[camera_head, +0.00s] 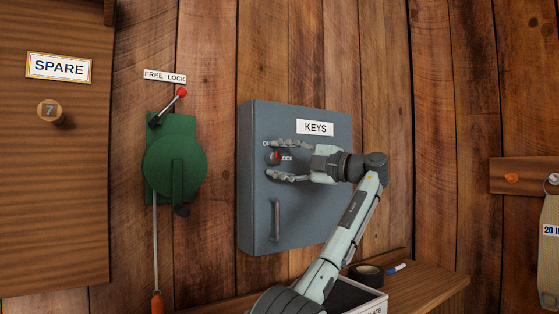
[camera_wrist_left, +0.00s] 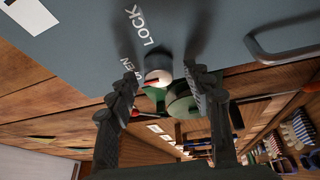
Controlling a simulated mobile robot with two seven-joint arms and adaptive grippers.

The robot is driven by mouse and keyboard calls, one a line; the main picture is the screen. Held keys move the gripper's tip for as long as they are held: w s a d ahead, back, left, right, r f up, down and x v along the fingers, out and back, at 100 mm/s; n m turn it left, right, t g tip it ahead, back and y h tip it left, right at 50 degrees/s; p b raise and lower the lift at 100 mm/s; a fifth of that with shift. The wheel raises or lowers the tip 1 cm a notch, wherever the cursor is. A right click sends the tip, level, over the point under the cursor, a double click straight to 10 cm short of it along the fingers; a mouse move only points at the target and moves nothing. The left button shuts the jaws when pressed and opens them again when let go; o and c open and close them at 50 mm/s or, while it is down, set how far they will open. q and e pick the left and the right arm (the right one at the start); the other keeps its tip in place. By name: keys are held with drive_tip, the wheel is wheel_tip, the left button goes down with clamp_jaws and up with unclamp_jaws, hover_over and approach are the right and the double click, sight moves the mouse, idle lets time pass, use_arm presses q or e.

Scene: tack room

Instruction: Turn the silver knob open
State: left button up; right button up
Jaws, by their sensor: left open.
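The silver knob (camera_head: 273,158) sits on the front of a blue-grey key cabinet (camera_head: 300,215), left of its middle. It also shows in the left wrist view (camera_wrist_left: 158,76), with a red mark on it. The words LOCK (camera_wrist_left: 142,26) and OPEN (camera_wrist_left: 128,66) are printed beside it; the gripper partly covers them in the head view. I cannot tell exactly which word the mark points at. My left gripper (camera_head: 271,161) is open, with one finger above and one below the knob, apparently not touching it. My right gripper is out of view.
A bar handle (camera_head: 277,219) stands out below the knob. Left of the cabinet is a green lever box (camera_head: 175,165) with a red-tipped lever. Below is a wooden shelf (camera_head: 430,290) with a tape roll (camera_head: 366,273), a marker (camera_head: 396,267) and an open box (camera_head: 355,297).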

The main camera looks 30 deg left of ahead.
use_arm(q)
drive_tip(key=d+f, duration=0.1)
drive_tip(key=d, duration=1)
drive_tip(key=shift+d+f, duration=0.15)
drive_tip(key=shift+d, duration=0.25)
